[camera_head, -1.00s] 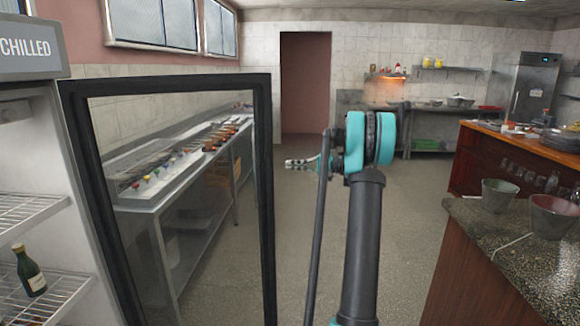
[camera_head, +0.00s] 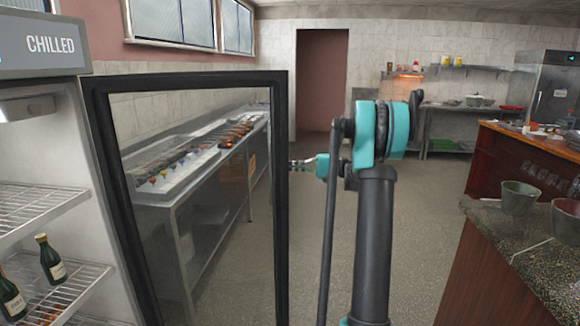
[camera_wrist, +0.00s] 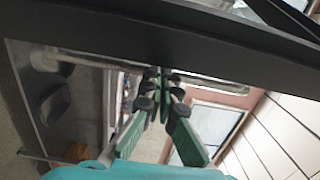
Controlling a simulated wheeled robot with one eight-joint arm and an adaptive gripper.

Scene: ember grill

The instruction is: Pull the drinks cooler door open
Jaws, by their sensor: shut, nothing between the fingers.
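The drinks cooler (camera_head: 45,48), headed CHILLED, stands at the left in the head view. Its glass door with a black frame (camera_head: 281,200) stands swung open, away from the shelves. The counter behind shows through the glass. My gripper (camera_head: 293,165) is at the right edge of the door frame, shut and empty. In the wrist view, the fingers of my gripper (camera_wrist: 160,82) come together just under the dark door frame (camera_wrist: 120,38), which crosses the top. I cannot tell whether they touch it. No handle can be made out.
Bottles (camera_head: 51,259) stand on the cooler's wire shelves. A steel counter (camera_head: 190,185) runs along the left wall behind the door. A granite-topped counter (camera_head: 520,245) with bowls stands at the right. The floor between is free.

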